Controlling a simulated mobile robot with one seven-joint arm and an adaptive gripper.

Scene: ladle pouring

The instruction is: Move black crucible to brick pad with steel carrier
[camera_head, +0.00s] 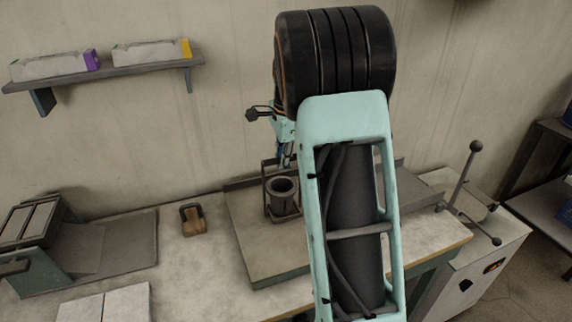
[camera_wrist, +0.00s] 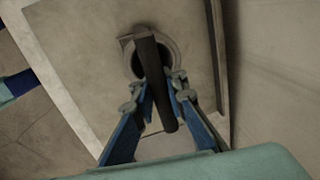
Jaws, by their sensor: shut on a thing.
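The black crucible (camera_head: 282,201) stands upright on a grey metal tray (camera_head: 252,246) at the middle of the bench. The steel carrier (camera_head: 265,174) is a thin dark frame around the crucible, with its handle rising above. In the wrist view the crucible's round rim (camera_wrist: 173,50) lies below the carrier's dark handle (camera_wrist: 152,72). My gripper (camera_wrist: 165,88) is shut on this handle, above the crucible. In the head view my arm covers part of the gripper. Pale flat slabs (camera_head: 104,304) at the bench's front left may be the brick pad.
A brown block with a dark handle (camera_head: 193,220) lies left of the tray. A grey rack (camera_head: 32,238) stands at far left. A lever machine (camera_head: 468,195) is at right. A wall shelf (camera_head: 105,71) holds boxes. Bench between tray and slabs is mostly clear.

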